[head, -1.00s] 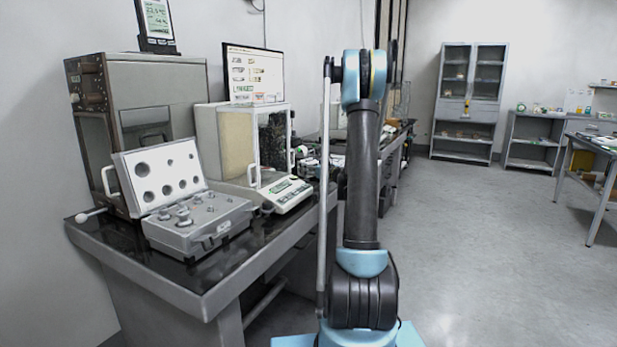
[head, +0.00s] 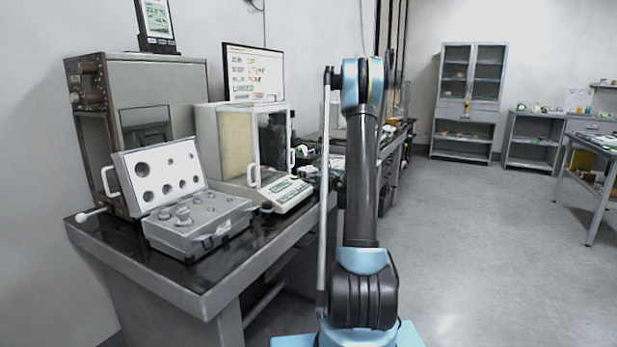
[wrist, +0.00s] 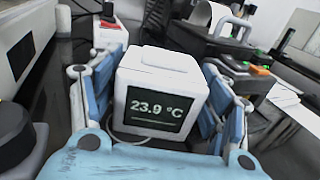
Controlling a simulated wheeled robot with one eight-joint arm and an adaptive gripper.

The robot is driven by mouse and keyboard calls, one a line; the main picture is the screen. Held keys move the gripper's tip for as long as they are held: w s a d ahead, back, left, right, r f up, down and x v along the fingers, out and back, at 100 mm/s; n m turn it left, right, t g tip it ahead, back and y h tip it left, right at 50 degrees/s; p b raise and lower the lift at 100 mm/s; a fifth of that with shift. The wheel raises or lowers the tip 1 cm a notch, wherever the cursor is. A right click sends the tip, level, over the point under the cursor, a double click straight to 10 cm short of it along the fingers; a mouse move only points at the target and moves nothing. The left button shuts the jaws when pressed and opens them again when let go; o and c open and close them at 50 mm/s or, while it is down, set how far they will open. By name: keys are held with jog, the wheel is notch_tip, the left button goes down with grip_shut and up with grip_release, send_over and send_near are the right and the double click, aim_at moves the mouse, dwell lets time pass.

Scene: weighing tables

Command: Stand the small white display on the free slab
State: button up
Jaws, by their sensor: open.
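The small white display (wrist: 160,85) is a white cube with a dark screen reading 23.9 °C. In the wrist view it stands between the two blue-grey fingers of my gripper (wrist: 158,68). The fingers are open, one on each side, with a narrow gap visible on the left; contact on the right is hard to tell. A thin cable shows beside its lower left. In the head view my arm hides the gripper and the display. The near table's dark slab (head: 127,265) bears a weight case and a balance; I cannot tell which slab is the free one.
The open weight case (head: 198,228) and a glass-sided balance (head: 283,190) stand on the near table. A grey cabinet (head: 160,90) is behind them. In the wrist view, a red-topped box (wrist: 108,30) and a device with coloured buttons (wrist: 240,68) are close by. Floor at right is clear.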

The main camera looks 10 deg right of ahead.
jog(key=v, duration=1.2)
jog(key=shift+s, duration=0.1)
